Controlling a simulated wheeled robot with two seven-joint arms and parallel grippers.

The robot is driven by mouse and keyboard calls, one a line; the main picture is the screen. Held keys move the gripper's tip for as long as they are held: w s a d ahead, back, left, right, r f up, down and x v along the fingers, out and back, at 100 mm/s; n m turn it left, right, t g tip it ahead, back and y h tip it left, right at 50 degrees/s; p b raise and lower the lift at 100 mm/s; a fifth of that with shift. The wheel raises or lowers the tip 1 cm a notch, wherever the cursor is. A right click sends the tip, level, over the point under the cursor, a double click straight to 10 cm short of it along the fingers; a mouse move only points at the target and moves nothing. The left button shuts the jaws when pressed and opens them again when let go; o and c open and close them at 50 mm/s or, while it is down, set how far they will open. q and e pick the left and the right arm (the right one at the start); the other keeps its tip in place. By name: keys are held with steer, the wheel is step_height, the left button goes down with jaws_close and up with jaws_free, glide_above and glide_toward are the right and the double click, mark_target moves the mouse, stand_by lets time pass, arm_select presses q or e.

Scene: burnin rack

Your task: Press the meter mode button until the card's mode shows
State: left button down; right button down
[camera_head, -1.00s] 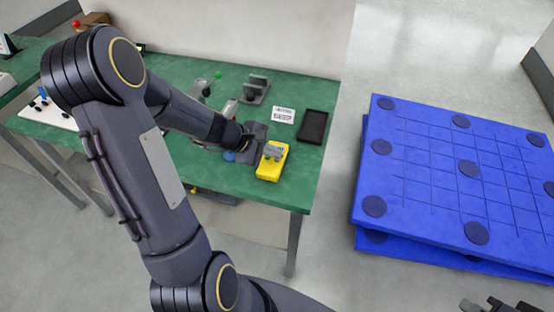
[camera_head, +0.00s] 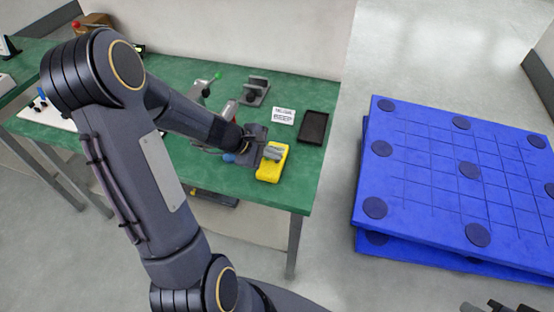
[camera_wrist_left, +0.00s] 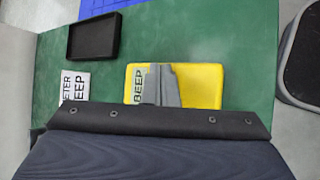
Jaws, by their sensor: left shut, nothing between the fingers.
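The yellow meter (camera_head: 270,174) lies near the right end of the green bench. It also shows in the left wrist view (camera_wrist_left: 204,86), where its display (camera_wrist_left: 138,88) reads BEEP. The white card (camera_head: 283,116) lies behind the meter and reads METER BEEP; part of it shows in the left wrist view (camera_wrist_left: 74,86). My left gripper (camera_head: 273,153) is shut and empty, with its grey fingers over the middle of the meter. They hide the part of the meter beneath them, and I cannot tell whether they touch it. Dark parts of my right gripper (camera_head: 492,306) show at the bottom right edge.
A black tray (camera_head: 313,127) lies right of the card. A grey fixture (camera_head: 256,91) and a green-tipped lever (camera_head: 217,77) stand farther back on the bench (camera_head: 300,185). A blue platform (camera_head: 430,185) stands on the floor at the right.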

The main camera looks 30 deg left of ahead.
mark_target(273, 162)
stand_by(0.4)
arm_select(q)
steer(key=shift+r+p, duration=0.6)
steer(key=shift+r, duration=0.1)
steer(key=shift+r, duration=0.15)
step_height(273, 162, up, 5)
steer(key=p, duration=0.4)
